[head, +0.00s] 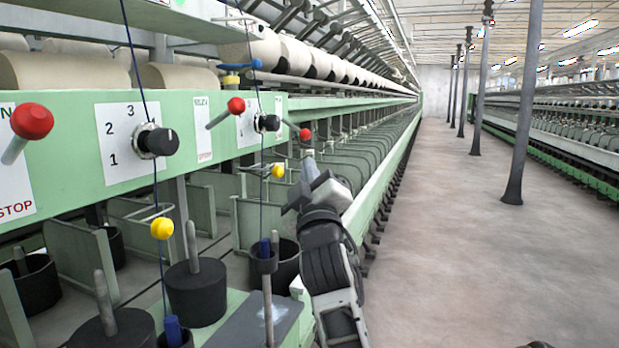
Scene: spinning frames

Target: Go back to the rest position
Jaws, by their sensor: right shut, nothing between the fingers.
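My right gripper (309,168) is in the middle of the head view, at the end of my dark and grey arm that rises from the bottom edge. Its fingers are shut, point away from me and hold nothing. It is in front of the green spinning frame (370,190), close to a red-knobbed lever (305,134) in the picture; I cannot tell whether they touch. My left gripper is not in view.
Red-knobbed levers (32,122) and black rotary knobs (158,141) stick out of the green panel at left. Yellow balls (162,228) hang on dark threads. Dark cans (195,290) stand below. The aisle floor (450,260) at right is clear, with grey columns (524,110) beyond.

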